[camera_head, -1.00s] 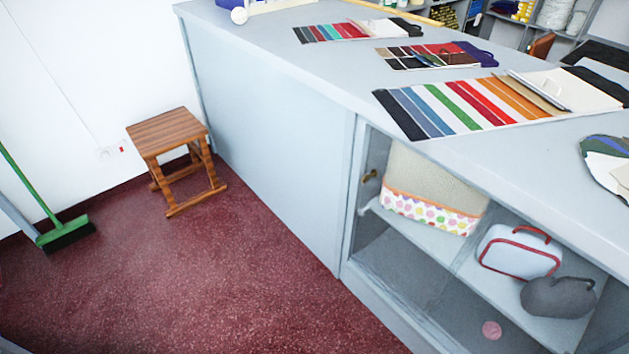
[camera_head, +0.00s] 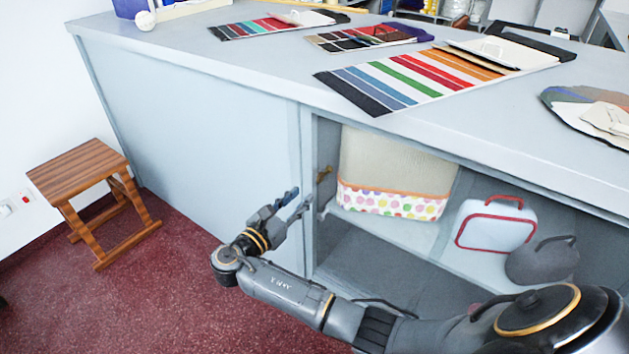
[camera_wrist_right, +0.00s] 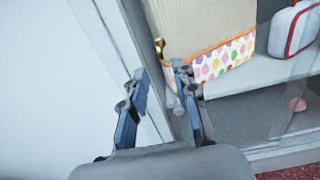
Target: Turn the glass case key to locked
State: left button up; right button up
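The small brass key (camera_head: 324,174) sits at the left edge of the glass case (camera_head: 395,255) in the counter front. It also shows in the right wrist view (camera_wrist_right: 159,46), beyond my fingertips. I cannot tell which way it is turned. My right gripper (camera_head: 294,201) is a little left of and below the key, in front of the counter's panel edge. Its two blue-padded fingers are apart with nothing between them, as the right wrist view (camera_wrist_right: 158,82) shows. My left gripper is in neither view.
Behind the glass are a polka-dot basket (camera_head: 390,203), a white bag with red trim (camera_head: 497,226) and a grey bag (camera_head: 543,262). Swatch cards (camera_head: 420,78) lie on the countertop (camera_head: 180,48). A wooden stool (camera_head: 80,170) stands left on the red floor.

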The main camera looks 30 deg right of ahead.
aim_at(320, 182)
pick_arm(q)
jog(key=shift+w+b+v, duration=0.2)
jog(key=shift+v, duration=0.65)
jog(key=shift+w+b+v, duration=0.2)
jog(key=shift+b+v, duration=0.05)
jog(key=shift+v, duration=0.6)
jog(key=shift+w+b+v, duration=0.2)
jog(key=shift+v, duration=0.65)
pick_arm(e)
jog(key=shift+x, duration=4.75)
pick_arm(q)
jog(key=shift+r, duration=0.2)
pick_arm(e)
jog(key=shift+f, duration=0.1)
grip_shut()
